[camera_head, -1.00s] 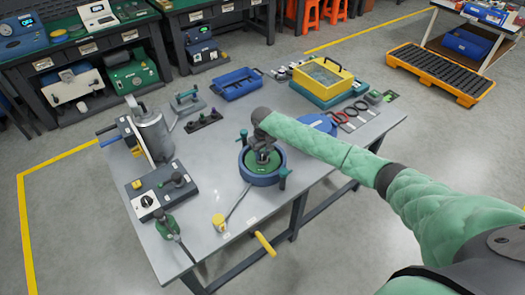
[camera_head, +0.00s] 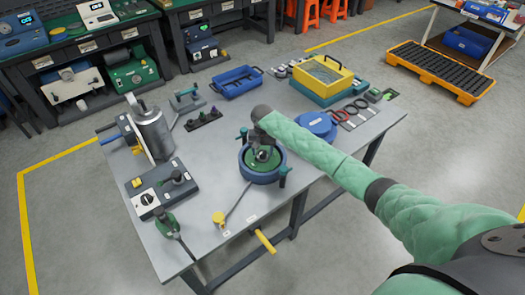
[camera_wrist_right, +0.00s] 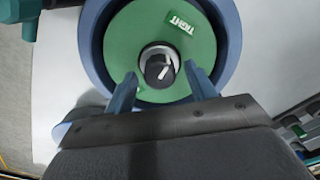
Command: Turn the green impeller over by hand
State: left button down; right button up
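The green impeller (camera_wrist_right: 124,41) is a flat green disc lying inside a blue round housing (camera_wrist_right: 233,32). It has a dark central hub (camera_wrist_right: 158,66) with a white mark and a "TIGHT" label. In the head view the housing (camera_head: 262,178) stands on the grey table, with the green disc partly hidden by my right gripper (camera_head: 262,154). In the wrist view my right gripper (camera_wrist_right: 160,88) is open, its two blue fingers on either side of the hub, with visible gaps to it. Whether the fingertips touch the disc I cannot tell. My left gripper is not in view.
The grey table (camera_head: 215,165) holds a metal cylinder (camera_head: 153,133), a control box (camera_head: 162,187), a yellow-ended tool (camera_head: 218,217), a blue tray (camera_head: 237,82), a yellow bin (camera_head: 323,75) and a blue round lid (camera_head: 316,125). Clear tabletop lies left of the housing.

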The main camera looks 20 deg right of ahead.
jog(key=n, duration=1.6)
